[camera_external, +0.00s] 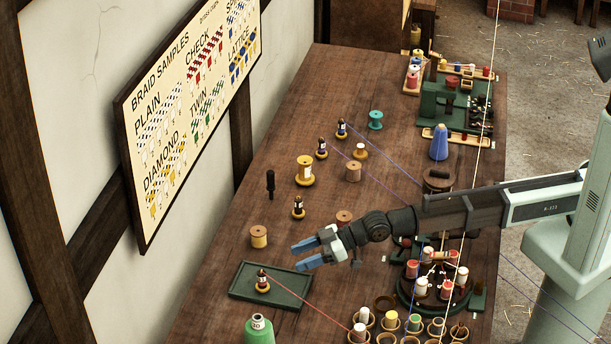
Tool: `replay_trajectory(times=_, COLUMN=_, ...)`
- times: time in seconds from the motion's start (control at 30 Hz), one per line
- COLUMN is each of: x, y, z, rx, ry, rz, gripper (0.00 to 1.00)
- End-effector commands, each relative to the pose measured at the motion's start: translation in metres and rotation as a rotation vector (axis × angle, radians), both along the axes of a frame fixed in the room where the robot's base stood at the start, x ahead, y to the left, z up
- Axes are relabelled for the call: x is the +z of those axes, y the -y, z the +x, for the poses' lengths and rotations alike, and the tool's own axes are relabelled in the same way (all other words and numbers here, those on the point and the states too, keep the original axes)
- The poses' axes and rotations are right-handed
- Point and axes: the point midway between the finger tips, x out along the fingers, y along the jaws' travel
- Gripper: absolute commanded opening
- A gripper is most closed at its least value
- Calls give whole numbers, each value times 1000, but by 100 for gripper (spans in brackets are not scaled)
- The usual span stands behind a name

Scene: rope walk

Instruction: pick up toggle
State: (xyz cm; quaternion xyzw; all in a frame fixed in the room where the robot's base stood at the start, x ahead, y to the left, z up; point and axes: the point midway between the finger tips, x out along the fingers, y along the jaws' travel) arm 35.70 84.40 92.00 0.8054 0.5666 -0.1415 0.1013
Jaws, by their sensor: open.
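My gripper (300,256) is open and empty, its two blue fingers pointing left above the table near the tray's back right corner. No piece in view is plainly the toggle. A slim black piece (270,184) stands upright on the table, behind the gripper and to its left; it may be the toggle, but I cannot tell for sure. It is clear of the fingers.
Spools stand around: a tan one (258,237), a large yellow one (305,171), and a small bobbin (298,207). A green cone (258,331) is at the front. A round braiding stand (420,300) with several bobbins is at the right. Threads cross the table, and the left back is clear.

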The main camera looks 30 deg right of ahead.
Motion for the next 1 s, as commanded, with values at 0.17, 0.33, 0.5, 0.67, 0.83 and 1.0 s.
replay_trajectory(times=0.17, x=-4, y=13, z=25, rx=-31, ry=-2, rz=-4, gripper=55)
replay_trajectory(times=0.33, x=-9, y=37, z=49, rx=-58, ry=75, rz=-45, gripper=55)
replay_trajectory(times=0.5, x=-16, y=54, z=64, rx=-73, ry=180, rz=-123, gripper=55)
replay_trajectory(times=0.67, x=-23, y=73, z=79, rx=-117, ry=247, rz=-203, gripper=55)
replay_trajectory(times=0.83, x=-29, y=103, z=100, rx=-234, ry=285, rz=-282, gripper=55)
replay_trajectory(times=1.0, x=-24, y=133, z=122, rx=-432, ry=281, rz=-293, gripper=55)
